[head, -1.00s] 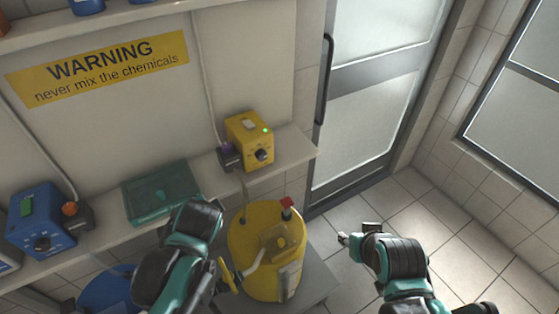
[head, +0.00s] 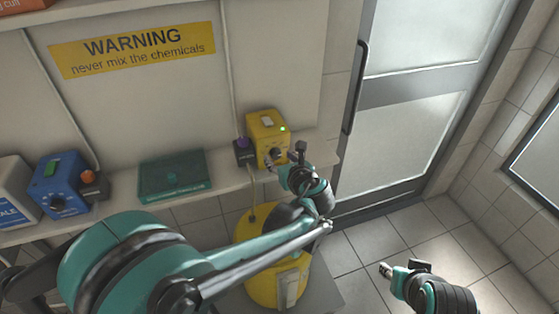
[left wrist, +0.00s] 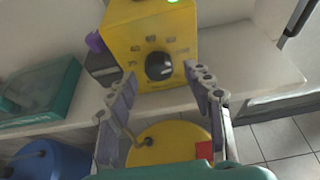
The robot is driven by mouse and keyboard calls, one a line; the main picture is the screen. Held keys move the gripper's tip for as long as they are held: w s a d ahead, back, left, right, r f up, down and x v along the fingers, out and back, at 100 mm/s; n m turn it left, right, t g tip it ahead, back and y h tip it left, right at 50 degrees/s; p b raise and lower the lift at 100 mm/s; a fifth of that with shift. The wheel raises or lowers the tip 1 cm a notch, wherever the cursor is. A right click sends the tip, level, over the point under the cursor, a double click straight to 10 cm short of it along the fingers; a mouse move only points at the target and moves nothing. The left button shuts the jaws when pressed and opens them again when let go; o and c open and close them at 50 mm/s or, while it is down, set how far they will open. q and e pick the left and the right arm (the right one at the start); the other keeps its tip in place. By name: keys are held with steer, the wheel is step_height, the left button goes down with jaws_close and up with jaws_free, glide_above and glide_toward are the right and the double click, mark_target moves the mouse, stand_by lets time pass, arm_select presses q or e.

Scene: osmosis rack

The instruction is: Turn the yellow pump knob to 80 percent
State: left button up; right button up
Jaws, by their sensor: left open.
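The yellow pump (head: 263,132) stands on the shelf with a green light lit on its top. Its black knob (left wrist: 159,66) faces me in the left wrist view, with small marks around it. My left gripper (left wrist: 166,80) is open in front of the pump, one finger to each side of the knob and apart from it. In the head view the left gripper (head: 286,160) partly covers the pump's lower front. My right gripper (head: 386,270) is low at the right, over the floor; its jaw state is unclear.
A purple-knobbed dark box (head: 244,152) sits left of the pump. A teal case (head: 174,176) and a blue pump (head: 60,184) stand farther left on the shelf (head: 215,190). A yellow drum (head: 262,285) is below. A glass door (head: 410,135) is at the right.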

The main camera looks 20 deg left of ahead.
arm_select(q)
steer(key=shift+x, duration=0.9)
steer(key=shift+a, duration=0.1)
steer(key=c, duration=1.2)
steer(key=shift+o, duration=0.2)
steer(key=shift+s+n, duration=0.1)
steer(key=shift+n, duration=0.2)
steer(key=shift+s+a+n+t+h, duration=0.15)
steer(key=shift+n+t+h, duration=0.6)
steer(key=shift+n, duration=0.45)
steer(key=shift+n+t+h, duration=0.55)
steer(key=shift+n, duration=0.55)
